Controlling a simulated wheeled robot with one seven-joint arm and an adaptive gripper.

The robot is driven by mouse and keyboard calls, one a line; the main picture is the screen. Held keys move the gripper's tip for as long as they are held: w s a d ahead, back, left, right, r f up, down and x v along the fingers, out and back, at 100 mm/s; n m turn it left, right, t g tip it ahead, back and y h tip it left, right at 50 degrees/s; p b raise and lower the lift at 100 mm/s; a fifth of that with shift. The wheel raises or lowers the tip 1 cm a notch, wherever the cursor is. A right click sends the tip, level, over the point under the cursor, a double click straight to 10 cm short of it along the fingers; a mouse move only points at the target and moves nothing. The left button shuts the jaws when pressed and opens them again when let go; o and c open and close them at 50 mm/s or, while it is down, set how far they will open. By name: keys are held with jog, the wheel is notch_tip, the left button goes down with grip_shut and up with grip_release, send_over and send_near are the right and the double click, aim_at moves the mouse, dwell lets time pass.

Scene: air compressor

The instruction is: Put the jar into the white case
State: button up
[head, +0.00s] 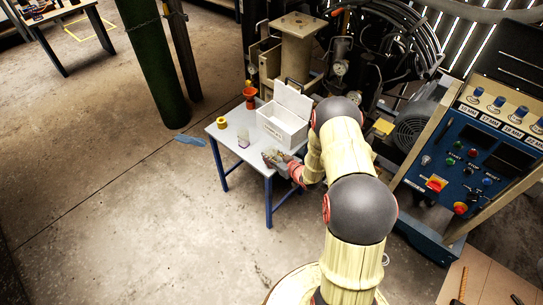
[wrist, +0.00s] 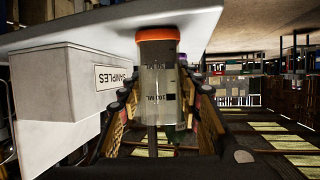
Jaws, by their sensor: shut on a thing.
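The jar (wrist: 158,85) is a clear cylinder with printed marks and an orange end. In the wrist view it sits between the two fingers of my gripper (wrist: 160,105), which is shut on it. The orange end points away from the wrist, in front of the white table top. I cannot tell whether the jar touches the table. In the head view my gripper (head: 273,158) is at the table's front right, and the jar is too small to make out. The white case (head: 280,128) stands open just behind, its lid raised; its SAMPLES label (wrist: 115,77) shows in the wrist view.
The small white table (head: 222,136) has blue legs. It also holds a yellow roll (head: 221,122), an orange-red funnel-like object (head: 249,98) and a small clear container with purple (head: 243,140). Machinery stands behind, and a blue control panel (head: 470,155) is at right.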

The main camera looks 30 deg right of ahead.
aim_at(274, 158)
jog(key=shift+f, duration=0.1)
jog(key=o, duration=1.4)
jog(key=shift+c, duration=0.2)
jog(key=shift+p+v, duration=1.7)
jog(key=shift+v, duration=2.35)
